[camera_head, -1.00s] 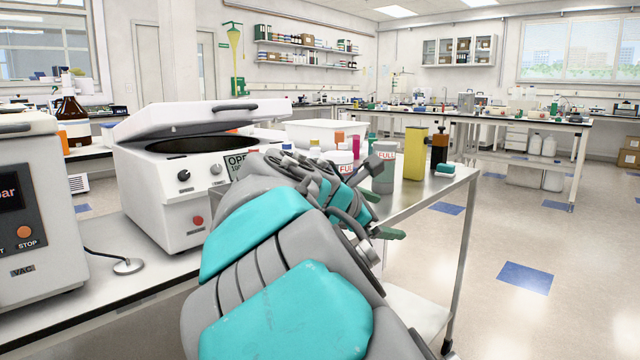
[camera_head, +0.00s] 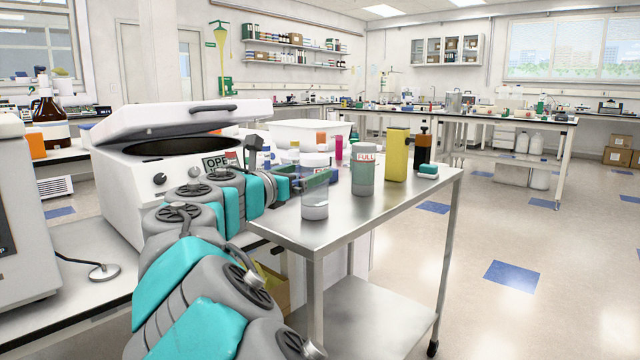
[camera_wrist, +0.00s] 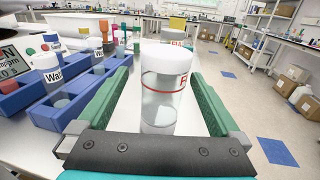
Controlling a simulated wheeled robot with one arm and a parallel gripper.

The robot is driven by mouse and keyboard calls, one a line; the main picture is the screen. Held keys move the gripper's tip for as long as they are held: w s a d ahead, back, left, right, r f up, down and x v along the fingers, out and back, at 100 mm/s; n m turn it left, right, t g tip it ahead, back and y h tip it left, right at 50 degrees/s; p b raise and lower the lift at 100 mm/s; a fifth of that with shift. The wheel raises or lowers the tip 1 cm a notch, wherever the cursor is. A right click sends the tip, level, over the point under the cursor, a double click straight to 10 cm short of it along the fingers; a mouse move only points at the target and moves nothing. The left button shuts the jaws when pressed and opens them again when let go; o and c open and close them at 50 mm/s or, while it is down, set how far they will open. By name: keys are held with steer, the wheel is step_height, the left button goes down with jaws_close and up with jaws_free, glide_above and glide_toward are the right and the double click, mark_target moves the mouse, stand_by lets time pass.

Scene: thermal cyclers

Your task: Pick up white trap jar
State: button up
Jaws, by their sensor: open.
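The white trap jar (camera_wrist: 163,90) stands upright on the metal table, with a white lid, a clear body and a red-marked label. In the wrist view it is between the green fingers of my gripper (camera_wrist: 160,100), which is open around it. Gaps show on both sides, and no contact is visible. In the head view the jar's lower part (camera_head: 315,208) shows below my gripper (camera_head: 308,182), whose finger hides its middle.
A grey jar marked FULL (camera_head: 364,178), a yellow box (camera_head: 397,155) and a dark bottle (camera_head: 423,150) stand to the right. Blue racks (camera_wrist: 85,85) with bottles lie left of the gripper. An open white centrifuge (camera_head: 135,190) stands behind my arm. The table's right front is clear.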

steer(key=x, duration=0.4)
steer(key=r+x, duration=0.1)
steer(key=x, duration=0.1)
steer(key=shift+s+d, duration=0.1)
steer(key=shift+d, duration=0.2)
steer(key=c, duration=1.4)
steer(key=shift+r, duration=0.1)
steer(key=shift+c, duration=0.2)
